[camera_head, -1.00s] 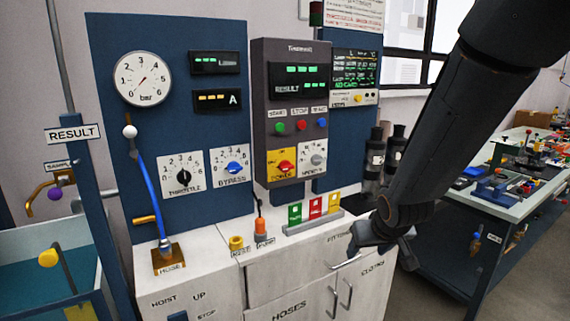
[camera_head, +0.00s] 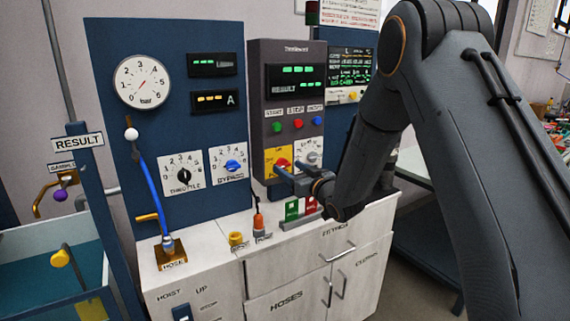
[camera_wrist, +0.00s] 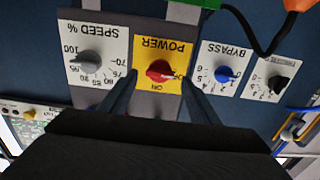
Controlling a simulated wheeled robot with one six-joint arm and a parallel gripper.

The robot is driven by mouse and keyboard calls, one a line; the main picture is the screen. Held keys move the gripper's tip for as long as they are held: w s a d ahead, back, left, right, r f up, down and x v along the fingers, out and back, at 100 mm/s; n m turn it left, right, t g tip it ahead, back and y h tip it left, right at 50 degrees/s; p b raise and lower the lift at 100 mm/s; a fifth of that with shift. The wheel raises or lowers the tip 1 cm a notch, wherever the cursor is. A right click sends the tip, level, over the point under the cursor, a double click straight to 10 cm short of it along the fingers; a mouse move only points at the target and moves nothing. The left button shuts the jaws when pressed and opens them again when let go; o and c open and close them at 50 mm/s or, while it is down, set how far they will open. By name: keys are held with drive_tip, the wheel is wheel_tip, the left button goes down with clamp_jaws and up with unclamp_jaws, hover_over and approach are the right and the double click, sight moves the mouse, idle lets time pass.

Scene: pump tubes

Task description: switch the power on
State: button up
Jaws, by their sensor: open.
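The power switch is a red rotary knob (camera_head: 282,163) on a yellow plate (camera_head: 270,156), low on the grey Tourniquet-style control box (camera_head: 257,105). In the wrist view, which is upside down, the red knob (camera_wrist: 159,70) sits on the yellow POWER plate (camera_wrist: 148,47). Its light pointer appears turned toward the mark at the right, though the small lettering is hard to read. My gripper (camera_head: 277,178) is just in front of the plate. In the wrist view its two fingers (camera_wrist: 160,78) are spread on either side of the knob, with gaps showing, not closed on it.
Beside the power plate is a grey SPEED knob (camera_wrist: 88,61). A blue BYPASS knob (camera_wrist: 223,74) and black THROTTLE knob (camera_wrist: 279,84) are on the other side. Below the box, an orange plug (camera_head: 259,222) and coloured tags (camera_head: 292,209) stand on the white cabinet top (camera_head: 208,235).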

sight(285, 165)
drive_tip(key=shift+p+x, duration=0.35)
drive_tip(key=shift+x, duration=1.65)
drive_tip(key=c, duration=1.1)
drive_tip(key=shift+o, duration=0.2)
